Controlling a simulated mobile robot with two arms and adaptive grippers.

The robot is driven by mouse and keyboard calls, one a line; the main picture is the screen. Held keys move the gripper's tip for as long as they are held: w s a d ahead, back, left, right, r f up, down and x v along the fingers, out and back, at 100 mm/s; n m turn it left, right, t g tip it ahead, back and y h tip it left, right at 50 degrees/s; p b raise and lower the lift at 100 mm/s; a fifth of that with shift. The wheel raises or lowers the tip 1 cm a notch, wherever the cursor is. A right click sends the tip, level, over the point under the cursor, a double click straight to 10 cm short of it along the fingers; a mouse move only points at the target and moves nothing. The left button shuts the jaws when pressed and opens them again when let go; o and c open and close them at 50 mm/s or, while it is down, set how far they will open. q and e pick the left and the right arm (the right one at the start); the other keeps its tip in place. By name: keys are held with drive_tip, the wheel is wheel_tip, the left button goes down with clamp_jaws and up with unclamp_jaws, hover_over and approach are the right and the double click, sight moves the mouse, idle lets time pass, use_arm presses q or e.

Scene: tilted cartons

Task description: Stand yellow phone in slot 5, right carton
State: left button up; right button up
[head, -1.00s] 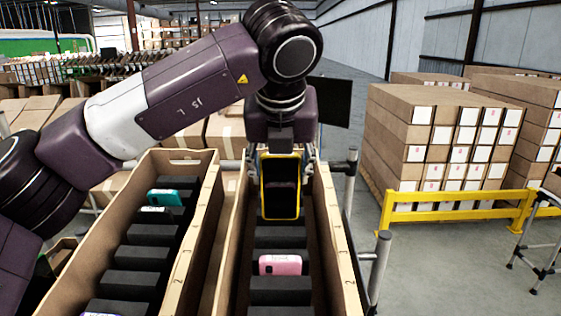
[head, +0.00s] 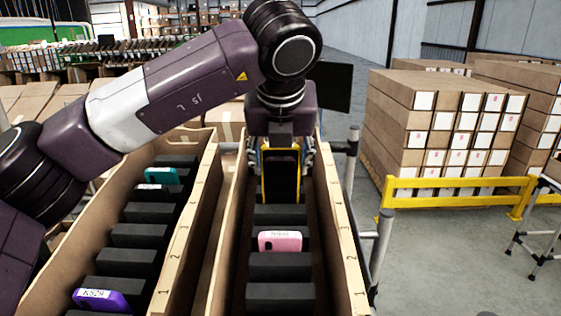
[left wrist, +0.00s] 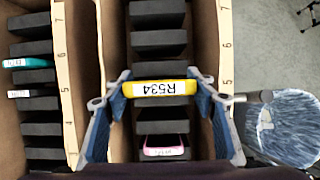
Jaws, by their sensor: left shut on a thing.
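The yellow phone (head: 265,178) is held upright by my left gripper (head: 281,160), shut on its sides, inside the right carton (head: 340,225). In the left wrist view the yellow phone (left wrist: 160,89) shows its top edge with an R534 label, between two dark dividers and level with the number 5 on the carton wall. The gripper fingers (left wrist: 160,95) flank its two ends. My right gripper is not in view.
A pink phone (head: 280,241) stands in a nearer slot of the right carton. A yellow barrier (head: 455,184) and stacked boxes (head: 445,130) stand at right.

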sight(280, 203)
use_arm(q)
drive_tip(key=shift+w+f+b, duration=0.15)
drive_tip(key=shift+f+b, duration=0.5)
drive_tip(key=shift+f, duration=0.2)
drive_tip(key=shift+w+f+b, duration=0.1)
drive_tip(key=shift+f+b, duration=0.5)
drive_tip(key=shift+f, duration=0.2)
drive_tip(key=f+b, duration=0.3)
drive_tip(key=f, duration=0.1)
drive_tip(key=shift+w+b, duration=0.3)
drive_tip(key=shift+w, duration=0.05)
drive_tip(key=shift+o, duration=0.2)
drive_tip(key=shift+s+f+b, duration=0.4)
drive_tip(key=shift+f+b, duration=0.3)
drive_tip(key=shift+f, duration=0.15)
drive_tip(key=o, duration=0.9)
drive_tip(key=shift+o, duration=1.1)
drive_tip(key=shift+w+f, duration=0.2)
drive_tip(key=shift+w, duration=0.15)
